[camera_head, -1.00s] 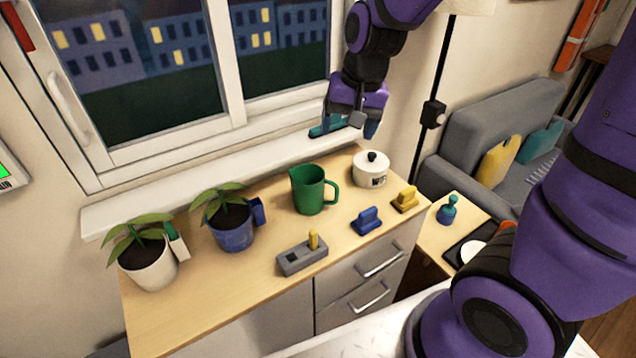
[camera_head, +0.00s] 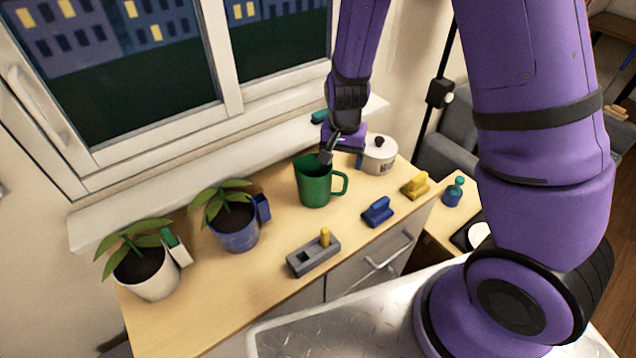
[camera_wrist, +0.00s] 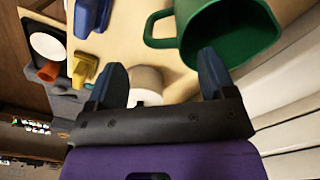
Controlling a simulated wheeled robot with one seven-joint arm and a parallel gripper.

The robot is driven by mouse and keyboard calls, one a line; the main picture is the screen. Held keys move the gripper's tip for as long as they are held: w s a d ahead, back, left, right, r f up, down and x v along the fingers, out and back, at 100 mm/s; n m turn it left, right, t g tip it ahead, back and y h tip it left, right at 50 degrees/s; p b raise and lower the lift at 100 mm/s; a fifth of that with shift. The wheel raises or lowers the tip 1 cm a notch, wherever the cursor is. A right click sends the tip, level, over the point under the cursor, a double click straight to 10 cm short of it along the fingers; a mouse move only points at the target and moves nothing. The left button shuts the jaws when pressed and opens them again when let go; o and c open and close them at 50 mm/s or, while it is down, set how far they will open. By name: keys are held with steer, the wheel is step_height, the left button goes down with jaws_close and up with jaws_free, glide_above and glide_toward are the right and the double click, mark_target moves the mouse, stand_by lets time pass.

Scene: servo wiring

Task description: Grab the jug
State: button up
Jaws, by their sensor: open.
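The green jug (camera_head: 315,186) stands upright on the wooden counter, its handle toward the right in the head view. My gripper (camera_head: 341,158) is just above and behind the jug, at its right side, with the fingers pointing down. In the wrist view the jug (camera_wrist: 232,35) shows at the upper right, its open mouth and handle visible. My gripper (camera_wrist: 160,80) is open, its two blue fingertips apart, with nothing between them. The right fingertip appears close to the jug's rim; I cannot tell if they touch.
A white lidded pot (camera_head: 379,157) stands just right of the jug. A blue block (camera_head: 378,212), a yellow block (camera_head: 415,186) and a grey socketed block (camera_head: 313,256) are in front. Two potted plants (camera_head: 237,236) (camera_head: 150,275) stand left. The window sill (camera_head: 180,180) runs behind.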

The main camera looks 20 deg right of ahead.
mark_target(323, 183)
steer(key=shift+f, duration=3.55)
steer(key=c, duration=1.3)
steer(key=shift+o, duration=0.2)
steer(key=shift+r, duration=0.1)
